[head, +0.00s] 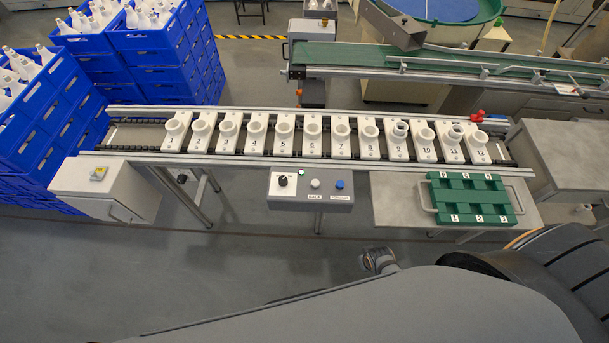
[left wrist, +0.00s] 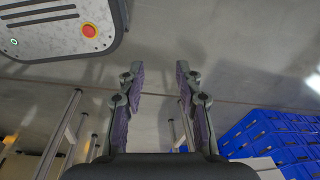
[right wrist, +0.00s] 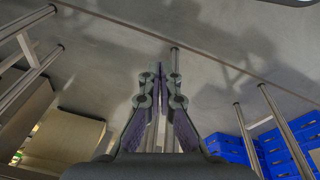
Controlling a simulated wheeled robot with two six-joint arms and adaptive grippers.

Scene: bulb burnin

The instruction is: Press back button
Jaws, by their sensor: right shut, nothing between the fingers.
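The grey control box (head: 310,205) hangs at the front of the conveyor in the head view. It carries a black knob (head: 283,180), a white button (head: 315,183) and a blue button (head: 339,184). The small label below the white button appears to read BACK; the one below the blue button appears to read FORWARD. My left gripper (left wrist: 160,68) is open and empty in its wrist view. My right gripper (right wrist: 159,72) is shut and empty, with its fingertips together. Neither wrist view shows the buttons. Part of one of my arms shows below the box in the head view.
A row of numbered white holders (head: 283,137) stands on the conveyor behind the box. A green tray (head: 473,197) lies on the side table at right. Blue crates (head: 160,60) are stacked at left. The floor (head: 190,260) in front is clear.

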